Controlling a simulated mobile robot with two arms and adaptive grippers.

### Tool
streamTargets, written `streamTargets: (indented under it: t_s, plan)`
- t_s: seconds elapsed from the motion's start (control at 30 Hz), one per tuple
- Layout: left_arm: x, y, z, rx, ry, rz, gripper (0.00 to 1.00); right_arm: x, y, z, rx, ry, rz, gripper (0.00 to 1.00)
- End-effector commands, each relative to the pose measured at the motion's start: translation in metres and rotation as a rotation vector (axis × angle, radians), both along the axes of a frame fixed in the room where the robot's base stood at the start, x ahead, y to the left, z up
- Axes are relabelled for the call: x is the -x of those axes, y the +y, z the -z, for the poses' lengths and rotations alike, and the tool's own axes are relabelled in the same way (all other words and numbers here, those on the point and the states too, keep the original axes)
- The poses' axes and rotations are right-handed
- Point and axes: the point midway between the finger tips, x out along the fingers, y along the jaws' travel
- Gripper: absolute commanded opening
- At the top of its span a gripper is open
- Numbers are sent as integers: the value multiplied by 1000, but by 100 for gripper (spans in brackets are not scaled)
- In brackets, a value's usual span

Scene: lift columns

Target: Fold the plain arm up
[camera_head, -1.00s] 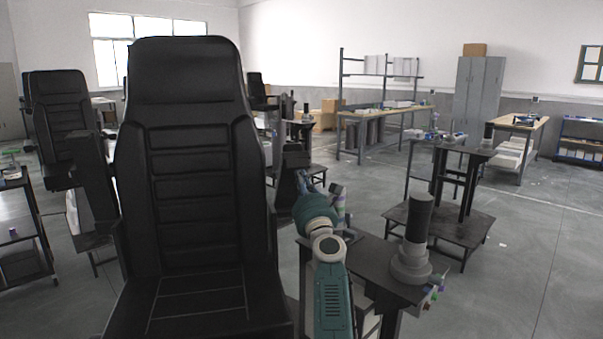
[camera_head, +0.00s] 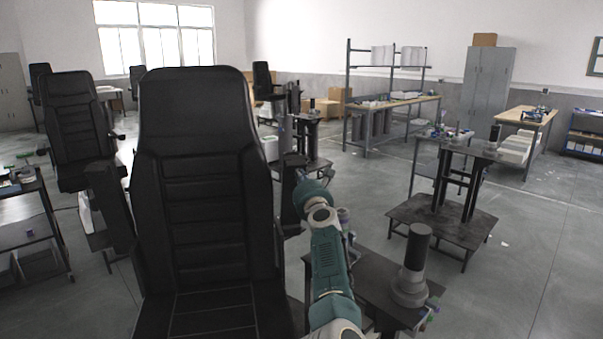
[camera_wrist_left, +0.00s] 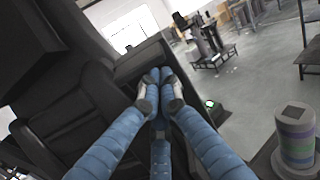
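The black chair (camera_head: 205,190) stands close in front of me in the head view, its ribbed backrest upright. A dark arm piece (camera_head: 108,205) rises at a slant on its left side. Another dark upright piece (camera_head: 291,190) stands by its right side. I cannot tell which one is plain. My left gripper (camera_wrist_left: 159,85) has blue fingers drawn together at the tips, in front of a dark padded bar (camera_wrist_left: 140,62) beside the chair. Contact with the bar is unclear. In the head view, my teal left arm reaches up along the chair's right side. My right gripper is out of view.
A dark table with a black-and-grey cylinder (camera_head: 413,262) stands right of my left arm. A low platform with columns (camera_head: 440,225) is behind it. More chairs (camera_head: 75,125) and a shelf cart (camera_head: 35,230) are at left. Open floor (camera_head: 540,240) lies at right.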

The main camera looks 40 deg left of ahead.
Motion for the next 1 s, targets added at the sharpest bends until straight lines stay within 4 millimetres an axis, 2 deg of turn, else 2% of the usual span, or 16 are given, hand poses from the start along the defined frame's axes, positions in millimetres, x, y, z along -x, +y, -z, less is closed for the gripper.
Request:
streamTargets:
  t_s: [0.37, 1.0]
  plan:
    - [-6, 8, -7, 2, 1, 0, 0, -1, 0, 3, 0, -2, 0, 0]
    - [-7, 7, -7, 2, 1, 1, 0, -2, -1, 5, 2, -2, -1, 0]
